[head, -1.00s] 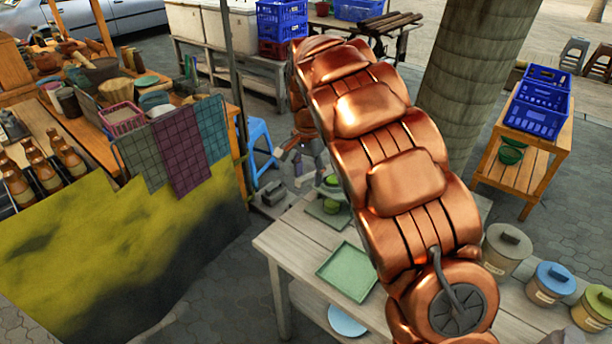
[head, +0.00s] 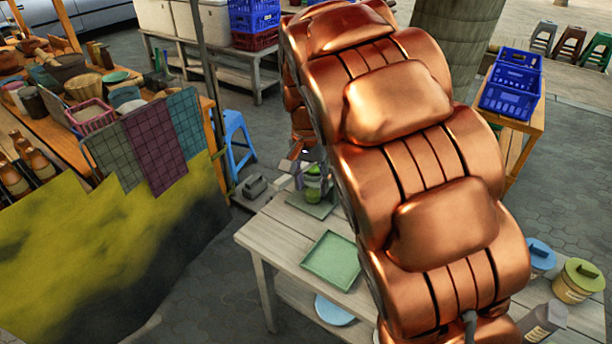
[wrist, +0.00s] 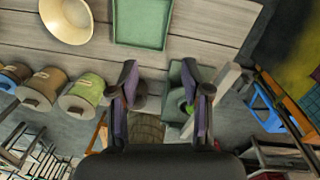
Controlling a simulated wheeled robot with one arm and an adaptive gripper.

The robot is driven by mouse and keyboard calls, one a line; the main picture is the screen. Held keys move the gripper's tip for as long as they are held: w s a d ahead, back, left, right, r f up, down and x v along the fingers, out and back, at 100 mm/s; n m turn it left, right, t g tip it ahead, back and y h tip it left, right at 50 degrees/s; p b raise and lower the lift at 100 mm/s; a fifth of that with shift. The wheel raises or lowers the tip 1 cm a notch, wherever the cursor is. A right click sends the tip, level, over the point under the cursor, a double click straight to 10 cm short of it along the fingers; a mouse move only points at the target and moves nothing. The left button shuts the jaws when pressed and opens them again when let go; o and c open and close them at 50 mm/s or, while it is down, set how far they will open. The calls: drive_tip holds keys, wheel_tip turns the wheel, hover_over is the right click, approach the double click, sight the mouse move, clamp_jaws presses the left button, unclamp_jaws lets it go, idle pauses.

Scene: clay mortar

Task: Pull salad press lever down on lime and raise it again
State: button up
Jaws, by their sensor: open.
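The press stands at the far end of the wooden table in the head view, largely hidden by my copper arm, so its lever cannot be made out clearly. A green round thing, probably the lime (head: 313,188), shows there above a dark green base (head: 311,209). In the wrist view a bit of bright green (wrist: 188,106) shows beside the right finger, over the green base (wrist: 178,75). My gripper (wrist: 160,82) is open, its two dark purple-grey fingers apart with nothing between them. In the head view only a part of it (head: 297,152) shows, close to the press.
A green square tray (head: 331,260) lies on the table (head: 262,242). Lidded jars (head: 577,281) stand at the right. A pale bowl (wrist: 66,18) shows in the wrist view. A blue stool (head: 236,140) and a stall with a yellow cloth (head: 100,250) are left of the table.

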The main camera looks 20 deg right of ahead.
drive_tip(key=s+n+b, duration=0.1)
drive_tip(key=s+n, duration=0.1)
drive_tip(key=s, duration=1)
drive_tip(key=shift+a+n, duration=0.15)
drive_tip(key=shift+n, duration=0.15)
drive_tip(key=shift+s, duration=0.1)
drive_tip(key=shift+c, duration=0.4)
